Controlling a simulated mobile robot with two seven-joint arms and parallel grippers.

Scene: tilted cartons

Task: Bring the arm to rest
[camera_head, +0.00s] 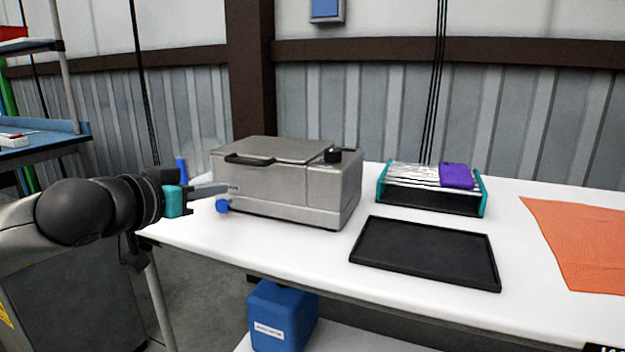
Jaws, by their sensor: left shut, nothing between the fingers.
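My left arm comes in from the left, and my left gripper (222,188) is in front of the left end of a grey metal box machine (290,190). The gripper is shut and holds nothing. Its fingers point right, close to the machine's front left side; I cannot tell whether they touch it. The machine has a closed lid with a dark handle, a black knob on top and a blue knob (222,206) low at its left front, just below the fingers. My right gripper does not show.
A black tray (425,254) lies on the white table (250,248). Behind it is a teal-sided rack (430,200) with a purple item (456,176) on top. An orange cloth (585,240) lies at the right. A blue container (282,312) is below the table. Shelves (40,140) stand at far left.

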